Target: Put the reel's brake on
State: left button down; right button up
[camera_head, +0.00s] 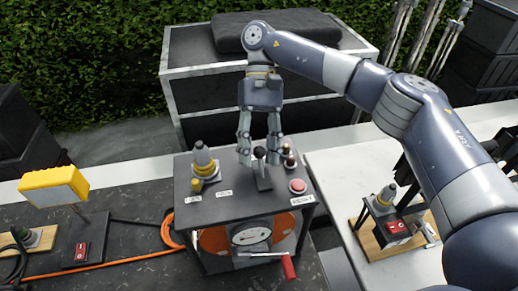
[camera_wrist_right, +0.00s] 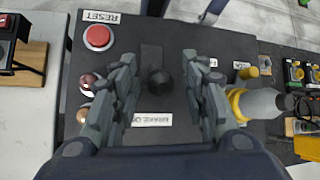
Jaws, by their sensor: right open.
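The cable reel (camera_head: 225,237) is an orange drum inside a dark box, with a crank ending in a red handle (camera_head: 289,267) at its front. On the box's top panel (camera_head: 226,211) stands a lever with a black ball knob (camera_head: 260,152), in a dark slotted plate. In the right wrist view the knob (camera_wrist_right: 160,82) sits near a label reading "BRAKE", partly cut off. My right gripper (camera_head: 259,158) is open above the panel. In the right wrist view its fingers (camera_wrist_right: 159,75) are on either side of the knob, apart from it. My left gripper is not in view.
On the panel are a red RESET button (camera_head: 298,186), small indicator lamps (camera_head: 289,155) and a grey connector with a yellow ring (camera_head: 204,163). A yellow lamp (camera_head: 54,187) stands left. A wooden board with a red switch (camera_head: 396,227) lies right.

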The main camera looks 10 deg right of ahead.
jog(key=v, duration=0.7)
jog(key=shift+r, duration=0.2)
dwell(0.5)
jog(key=shift+w, duration=0.15)
dwell(0.5)
